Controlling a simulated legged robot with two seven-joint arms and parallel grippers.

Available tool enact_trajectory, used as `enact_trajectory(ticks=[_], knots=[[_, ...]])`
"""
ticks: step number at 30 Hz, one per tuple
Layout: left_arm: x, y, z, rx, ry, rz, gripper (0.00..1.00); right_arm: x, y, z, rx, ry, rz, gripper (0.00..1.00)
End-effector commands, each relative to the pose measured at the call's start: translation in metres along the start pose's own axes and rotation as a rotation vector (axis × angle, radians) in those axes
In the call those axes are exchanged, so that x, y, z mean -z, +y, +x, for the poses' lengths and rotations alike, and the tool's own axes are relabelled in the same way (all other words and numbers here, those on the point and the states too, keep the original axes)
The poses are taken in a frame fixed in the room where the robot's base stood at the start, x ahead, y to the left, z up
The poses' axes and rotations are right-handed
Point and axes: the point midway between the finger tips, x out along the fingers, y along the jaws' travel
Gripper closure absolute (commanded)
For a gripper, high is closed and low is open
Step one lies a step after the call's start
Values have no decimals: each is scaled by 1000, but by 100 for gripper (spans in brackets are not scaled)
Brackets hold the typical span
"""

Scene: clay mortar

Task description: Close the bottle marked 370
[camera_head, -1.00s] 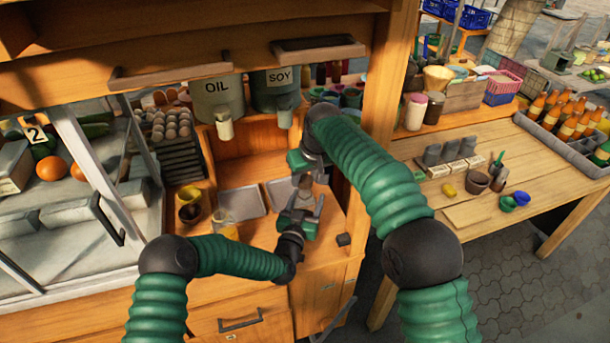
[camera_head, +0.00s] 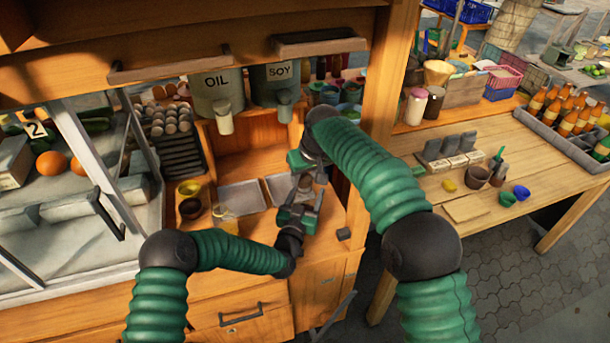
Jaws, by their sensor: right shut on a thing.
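My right gripper (camera_head: 311,166) reaches in from the right above the counter and is shut on a small grey-brown thing (camera_head: 305,184), which may be the bottle or its cap. The fingers hide much of it. My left gripper (camera_head: 299,208) comes up from below, directly under the same thing and close to my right gripper. I cannot tell whether its fingers are shut on it. No mark 370 is readable anywhere in view.
Metal trays (camera_head: 242,196) lie on the counter behind my grippers. Cups (camera_head: 190,205) stand to the left. Dispensers marked OIL (camera_head: 218,100) and SOY (camera_head: 277,92) hang above. A wooden post (camera_head: 382,110) stands close to my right arm.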

Motion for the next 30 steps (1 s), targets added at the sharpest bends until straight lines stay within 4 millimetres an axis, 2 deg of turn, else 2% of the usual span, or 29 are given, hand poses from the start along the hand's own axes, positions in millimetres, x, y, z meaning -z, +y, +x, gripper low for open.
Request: enact_trajectory(ticks=[22, 26, 30], knots=[[1, 0, 0, 0, 2, 0, 100, -4, -1, 11, -8, -1, 18, 96], [1, 0, 0, 0, 2, 0, 100, -4, -4, 12, -78, -7, 179, 96], [1, 0, 0, 0, 2, 0, 100, -2, -6, 14, -205, -3, 480, 96]])
